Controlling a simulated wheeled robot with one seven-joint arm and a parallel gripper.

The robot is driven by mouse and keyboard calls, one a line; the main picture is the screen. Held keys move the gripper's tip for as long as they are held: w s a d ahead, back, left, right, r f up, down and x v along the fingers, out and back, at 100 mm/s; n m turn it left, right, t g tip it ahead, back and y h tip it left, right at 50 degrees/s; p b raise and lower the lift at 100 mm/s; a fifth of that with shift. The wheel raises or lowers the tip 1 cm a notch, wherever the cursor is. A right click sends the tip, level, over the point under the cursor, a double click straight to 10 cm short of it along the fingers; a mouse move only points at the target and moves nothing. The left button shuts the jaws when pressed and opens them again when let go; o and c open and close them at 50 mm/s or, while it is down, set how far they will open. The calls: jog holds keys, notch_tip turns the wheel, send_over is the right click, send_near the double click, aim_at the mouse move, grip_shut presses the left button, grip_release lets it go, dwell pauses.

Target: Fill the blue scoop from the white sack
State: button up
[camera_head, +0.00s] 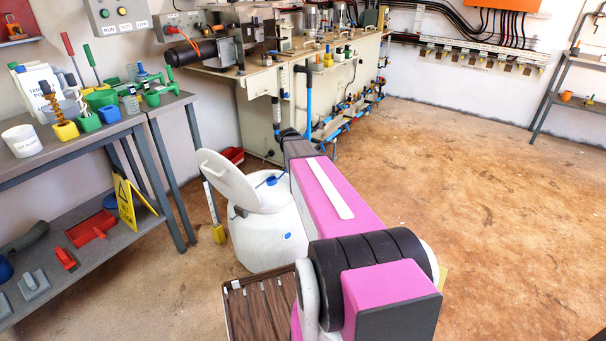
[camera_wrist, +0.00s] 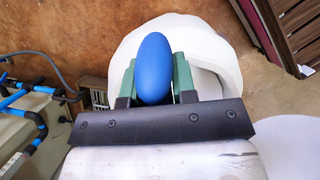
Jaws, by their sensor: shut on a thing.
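The blue scoop (camera_wrist: 154,68) shows in the wrist view as a smooth, rounded blue end between the green fingers of my gripper (camera_wrist: 155,82), which is shut on it. The rest of the scoop is hidden below. A white, round-bodied container (camera_head: 265,240), seemingly the white sack, stands on the floor in the head view with its lid tilted up. It also lies beneath my gripper in the wrist view (camera_wrist: 215,35). A little blue (camera_head: 271,180) shows at its mouth in the head view, possibly the scoop. My arm hides my gripper there. I cannot see the scoop's contents.
A brown slatted crate (camera_head: 260,310) stands in front of the container. A machine bench (camera_head: 260,85) with blue pipes stands behind. Floor at right (camera_head: 480,190) is clear.

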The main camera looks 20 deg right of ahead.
jog(key=shift+w+a+f+g+h, duration=0.25)
jog(key=shift+f+h, duration=0.1)
jog(key=shift+f, duration=0.75)
jog(key=shift+w+a+f+g+h, duration=0.1)
jog(key=shift+a+f+g+h, duration=0.25)
jog(key=shift+f, duration=0.75)
jog(key=shift+w+a+f+g+h, duration=0.2)
jog(key=shift+f+h, duration=0.2)
jog(key=shift+f, duration=0.7)
jog(key=shift+w+a+f, duration=0.15)
jog(key=shift+a+f, duration=0.05)
jog(key=shift+f, duration=0.5)
jog(key=shift+w+a+f, duration=0.15)
jog(key=shift+a+f, duration=0.05)
jog(key=shift+f, duration=0.45)
jog(key=shift+s+f+t+y, duration=0.15)
jog(key=shift+f+t+y, duration=0.45)
jog(key=shift+f+y, duration=0.45)
jog(key=shift+w+f+t+y, duration=0.2)
jog(key=shift+f+t+y, duration=0.1)
jog(key=shift+f, duration=0.45)
jog(key=shift+w+d+r, duration=0.1)
jog(key=shift+w+r, duration=0.1)
jog(key=shift+r, duration=0.15)
jog(key=shift+r+t+y, duration=0.5)
jog(key=shift+r+y, duration=0.15)
jog(key=shift+r, duration=0.55)
jog(key=shift+s+r, duration=0.3)
jog(key=shift+r, duration=0.55)
jog(key=shift+s+d+r, duration=0.1)
